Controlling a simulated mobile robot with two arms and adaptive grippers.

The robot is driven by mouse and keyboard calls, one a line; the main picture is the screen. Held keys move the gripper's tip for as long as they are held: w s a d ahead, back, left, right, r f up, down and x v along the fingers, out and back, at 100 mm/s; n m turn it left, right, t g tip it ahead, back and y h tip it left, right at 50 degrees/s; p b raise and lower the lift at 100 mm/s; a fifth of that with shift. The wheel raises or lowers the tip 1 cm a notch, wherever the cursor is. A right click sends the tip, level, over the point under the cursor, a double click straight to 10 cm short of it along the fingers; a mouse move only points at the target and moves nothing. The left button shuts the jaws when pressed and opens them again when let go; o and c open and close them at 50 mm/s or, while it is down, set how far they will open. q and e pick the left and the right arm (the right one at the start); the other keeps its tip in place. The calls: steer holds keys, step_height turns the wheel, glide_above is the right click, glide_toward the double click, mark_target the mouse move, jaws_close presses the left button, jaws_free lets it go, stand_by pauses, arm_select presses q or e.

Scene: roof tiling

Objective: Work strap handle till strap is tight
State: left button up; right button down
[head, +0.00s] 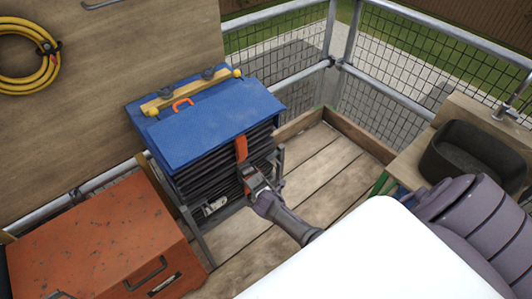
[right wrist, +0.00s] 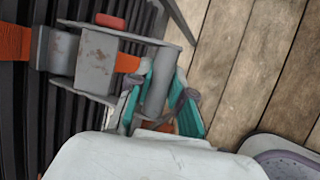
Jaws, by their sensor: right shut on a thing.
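An orange strap (head: 241,149) runs down the front of a stack of dark tiles (head: 196,187) under a blue cover. The grey metal strap ratchet (head: 253,179) hangs on the strap at the stack's front right. In the right wrist view the worn ratchet body (right wrist: 96,62) has orange strap (right wrist: 14,42) at its left, and its handle bar (right wrist: 157,88) stands between the teal finger pads. My right gripper (right wrist: 165,100) is shut on the handle; it also shows in the head view (head: 261,192). How tight the strap is cannot be told. My left gripper is not in view.
The blue cover (head: 215,125) carries a yellow-ended wooden level (head: 190,92) and an orange-red handle-shaped item (head: 182,103). An orange toolbox (head: 95,240) stands left of the stack. A black tub (head: 470,155) is at the right. Plank floor (head: 310,160) right of the stack is clear, edged by mesh railing.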

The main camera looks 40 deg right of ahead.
steer(key=shift+w+r+p, duration=0.1)
steer(key=shift+r+p, duration=0.55)
steer(key=shift+r, duration=0.4)
steer(key=c, duration=1)
jaws_free()
steer(key=shift+c, duration=0.2)
steer(key=v, duration=1.2)
